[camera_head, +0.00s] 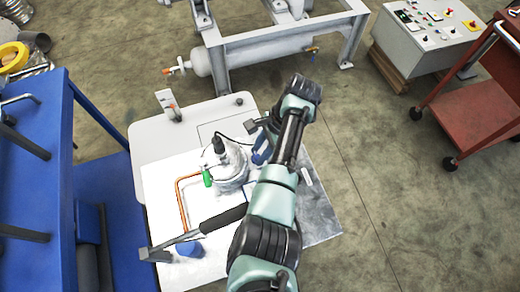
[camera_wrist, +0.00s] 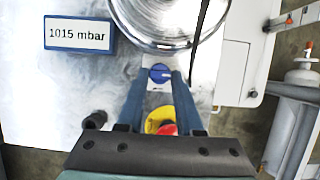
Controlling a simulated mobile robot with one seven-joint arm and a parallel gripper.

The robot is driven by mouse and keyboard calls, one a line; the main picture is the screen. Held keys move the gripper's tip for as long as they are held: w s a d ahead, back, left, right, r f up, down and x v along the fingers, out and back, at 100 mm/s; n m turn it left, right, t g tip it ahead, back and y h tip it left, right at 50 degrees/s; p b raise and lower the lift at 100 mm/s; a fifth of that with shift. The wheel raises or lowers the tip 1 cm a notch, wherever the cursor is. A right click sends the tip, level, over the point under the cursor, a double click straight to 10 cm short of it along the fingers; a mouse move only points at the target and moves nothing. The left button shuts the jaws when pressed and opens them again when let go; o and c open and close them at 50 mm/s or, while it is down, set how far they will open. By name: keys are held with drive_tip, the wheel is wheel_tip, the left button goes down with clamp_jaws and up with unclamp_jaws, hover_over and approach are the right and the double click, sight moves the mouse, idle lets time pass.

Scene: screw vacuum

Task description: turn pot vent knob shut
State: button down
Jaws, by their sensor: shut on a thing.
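A small blue knob (camera_wrist: 160,72) sits on a white plate beside the shiny round metal pot (camera_wrist: 168,42) in the wrist view. My gripper (camera_wrist: 161,78) has its two blue fingers on either side of the knob and is shut on it. A white pointer mark shows on the knob's face. In the head view the pot (camera_head: 232,180) stands on the white bench, and my gripper's blue fingers (camera_head: 262,152) reach down just right of it. The knob is hidden there by my arm and gripper.
A blue-framed display (camera_wrist: 80,34) reads 1015 mbar. A red button on a yellow base (camera_wrist: 160,119) lies below the knob, close to my fingers. A green-handled valve (camera_head: 207,177) and copper pipe (camera_head: 180,205) stand left of the pot. A blue cart (camera_head: 95,110) borders the bench.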

drive_tip(key=n+b, duration=0.1)
drive_tip(key=n+g+h+b, duration=0.1)
drive_tip(key=n, duration=0.1)
drive_tip(key=shift+w+f+n, duration=0.1)
drive_tip(key=shift+w+n, duration=0.1)
drive_tip(key=shift+n, duration=0.1)
drive_tip(key=shift+w+a+n+g+h+b, duration=0.1)
drive_tip(key=shift+n+g+h+b, duration=0.4)
drive_tip(key=shift+n, duration=0.8)
drive_tip(key=shift+w+a+n+g+h+b, duration=0.1)
drive_tip(key=shift+n+g+h+b, duration=0.3)
drive_tip(key=shift+n, duration=0.9)
drive_tip(key=c, duration=0.6)
unclamp_jaws()
drive_tip(key=shift+o, duration=0.2)
drive_tip(key=shift+s, duration=0.1)
